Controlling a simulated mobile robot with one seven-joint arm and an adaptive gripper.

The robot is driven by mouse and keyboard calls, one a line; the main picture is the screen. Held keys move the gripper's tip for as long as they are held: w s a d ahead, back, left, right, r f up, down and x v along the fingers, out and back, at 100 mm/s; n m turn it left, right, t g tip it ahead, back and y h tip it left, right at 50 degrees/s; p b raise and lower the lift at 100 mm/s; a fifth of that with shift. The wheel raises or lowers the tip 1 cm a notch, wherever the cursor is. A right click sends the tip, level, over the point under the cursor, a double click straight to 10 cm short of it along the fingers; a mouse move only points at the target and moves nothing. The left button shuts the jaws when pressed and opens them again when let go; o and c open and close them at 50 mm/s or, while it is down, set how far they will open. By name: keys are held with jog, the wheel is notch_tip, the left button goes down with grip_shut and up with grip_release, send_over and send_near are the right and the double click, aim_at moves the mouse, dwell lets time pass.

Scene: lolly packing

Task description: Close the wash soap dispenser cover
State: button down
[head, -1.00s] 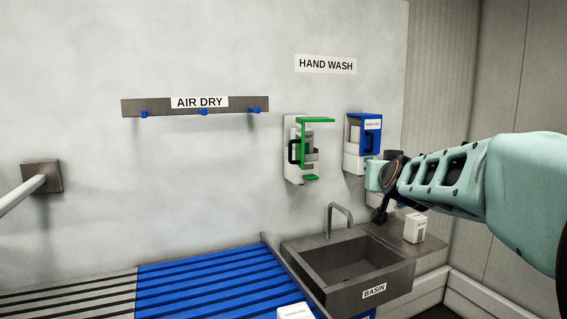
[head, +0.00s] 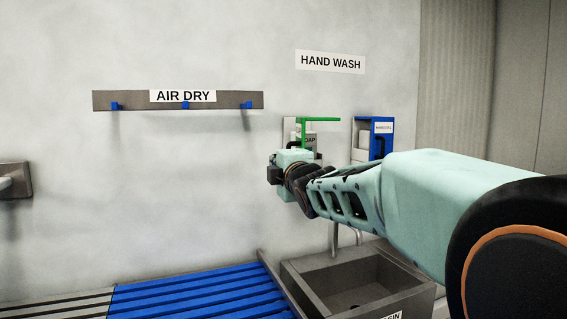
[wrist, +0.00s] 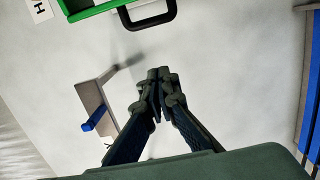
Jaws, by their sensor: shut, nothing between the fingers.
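The wash soap dispenser is on the wall under the HAND WASH sign, with a green-edged cover (head: 320,120). A pack with part of the word SOAP shows inside the frame, so the cover looks open. In the wrist view, a green edge (wrist: 95,10) and a black handle (wrist: 152,18) show at the top. My gripper (head: 274,174) is in front of the dispenser's lower left part and hides it in the head view. In the wrist view my gripper (wrist: 158,76) is shut and empty, with its tips apart from the handle.
A blue dispenser (head: 361,140) is on the wall to the right. The AIR DRY rail (head: 228,100) with blue hooks is to the left. A dark basin (head: 310,300) and a blue slatted surface (head: 200,295) lie below. The wall between rail and dispenser is clear.

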jog(key=w+d+p, duration=0.1)
jog(key=w+p, duration=0.2)
jog(key=w, duration=0.5)
jog(key=shift+d, duration=0.3)
jog(key=shift+w, duration=0.1)
jog(key=shift+d+p, duration=0.2)
jog(key=shift+p, duration=0.3)
jog(key=shift+d+y+p, duration=0.15)
jog(key=shift+y+p, duration=0.25)
jog(key=shift+p, duration=0.05)
